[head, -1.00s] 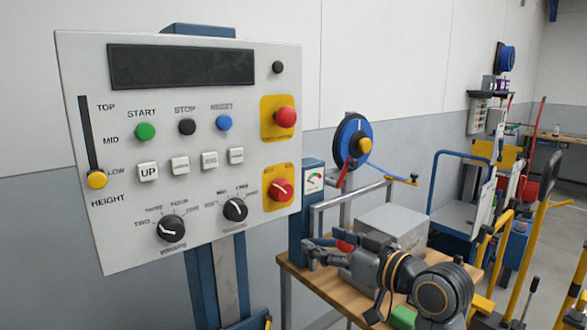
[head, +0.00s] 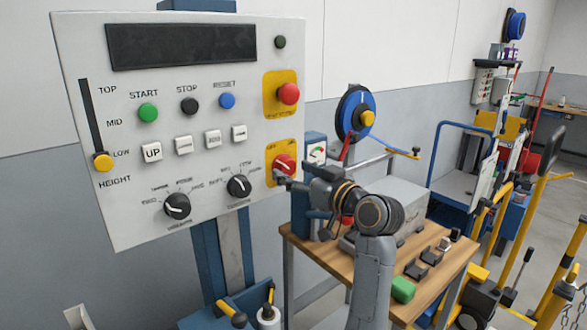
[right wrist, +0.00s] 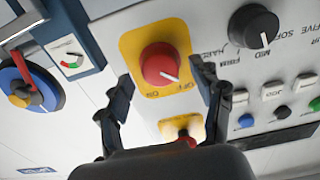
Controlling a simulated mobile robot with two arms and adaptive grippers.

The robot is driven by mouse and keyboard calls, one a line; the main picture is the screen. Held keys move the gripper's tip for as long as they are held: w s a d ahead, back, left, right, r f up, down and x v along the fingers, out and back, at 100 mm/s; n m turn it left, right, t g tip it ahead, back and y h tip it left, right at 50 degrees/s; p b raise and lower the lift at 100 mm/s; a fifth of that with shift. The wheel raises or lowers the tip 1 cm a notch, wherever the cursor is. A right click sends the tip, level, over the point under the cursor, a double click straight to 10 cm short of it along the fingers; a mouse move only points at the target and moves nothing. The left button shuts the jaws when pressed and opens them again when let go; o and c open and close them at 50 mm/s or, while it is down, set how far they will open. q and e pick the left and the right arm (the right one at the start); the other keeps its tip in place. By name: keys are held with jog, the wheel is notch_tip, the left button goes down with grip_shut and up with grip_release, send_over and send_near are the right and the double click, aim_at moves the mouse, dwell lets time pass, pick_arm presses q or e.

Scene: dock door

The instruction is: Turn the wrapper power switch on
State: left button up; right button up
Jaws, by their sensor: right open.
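The wrapper power switch is a round red knob (head: 284,163) on a yellow plate at the lower right of the grey control panel (head: 150,225). In the right wrist view the red knob (right wrist: 160,62) shows upside down, its white pointer line toward the OFF label. My right gripper (head: 288,182) is in front of the knob and partly covers the yellow plate in the head view. In the right wrist view its two fingers (right wrist: 160,88) are spread, one to each side of the knob. I see no clear contact. My left gripper is not in view.
A red stop button (head: 288,93) sits above the switch, and a black dial (head: 239,186) to its left. A blue gauge box (head: 315,150) stands close right of the panel.

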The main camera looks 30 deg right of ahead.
jog(key=shift+w, duration=0.45)
jog(key=shift+c, duration=0.2)
jog(key=c, duration=1.1)
